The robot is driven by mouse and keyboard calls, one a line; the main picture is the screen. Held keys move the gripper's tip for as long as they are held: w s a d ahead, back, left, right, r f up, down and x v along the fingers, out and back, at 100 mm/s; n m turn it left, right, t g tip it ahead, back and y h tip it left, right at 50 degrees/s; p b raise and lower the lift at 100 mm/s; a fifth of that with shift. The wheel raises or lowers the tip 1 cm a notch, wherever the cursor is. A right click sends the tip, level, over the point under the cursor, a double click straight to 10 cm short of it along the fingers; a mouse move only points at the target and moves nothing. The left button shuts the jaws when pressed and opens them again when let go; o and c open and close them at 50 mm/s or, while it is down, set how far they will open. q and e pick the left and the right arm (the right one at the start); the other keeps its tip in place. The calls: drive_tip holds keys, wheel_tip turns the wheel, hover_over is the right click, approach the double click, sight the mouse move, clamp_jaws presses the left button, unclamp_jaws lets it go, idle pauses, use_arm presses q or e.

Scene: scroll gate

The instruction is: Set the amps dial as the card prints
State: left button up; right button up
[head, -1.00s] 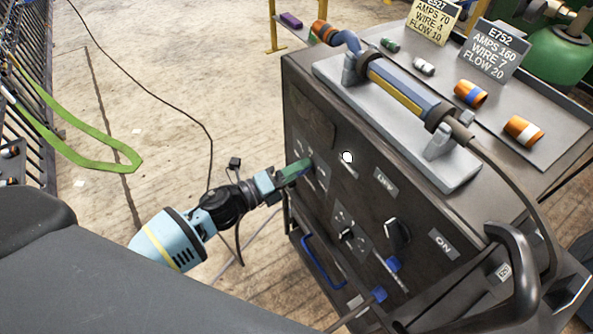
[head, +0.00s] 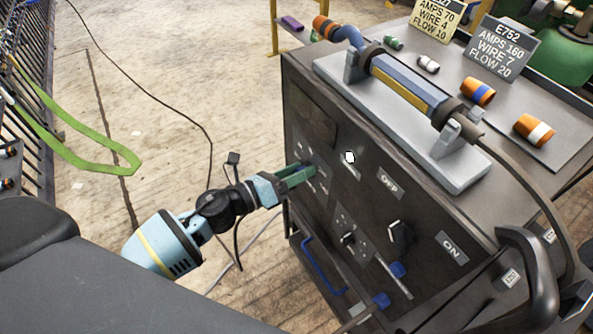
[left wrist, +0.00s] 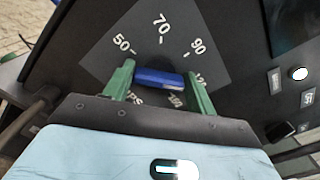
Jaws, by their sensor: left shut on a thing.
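The amps dial's blue knob bar (left wrist: 160,79) lies roughly level in the left wrist view, on a dark plate (left wrist: 158,42) printed 50, 70, 90 and higher numbers partly hidden. My left gripper (left wrist: 159,74) is shut on the bar, a green finger at each end. I cannot tell which number the knob points at. In the head view my left gripper (head: 312,170) reaches the upper left of the machine front (head: 318,125); its fingers hide the dial. The grey card (head: 496,50) prints E752, AMPS 160, WIRE 7, FLOW 20. A yellow card (head: 436,19) prints AMPS 70, WIRE 4, FLOW 10.
A second dial (head: 348,238) and a black switch (head: 399,236) between OFF and ON labels sit lower on the front. A blue-grey torch (head: 400,82) rests on top. Several coloured cylinders lie behind it.

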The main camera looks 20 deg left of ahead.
use_arm(q)
drive_tip(key=o, duration=1)
drive_tip(key=shift+s, duration=0.1)
drive_tip(key=shift+b+v, duration=0.55)
drive_tip(key=shift+v, duration=3.35)
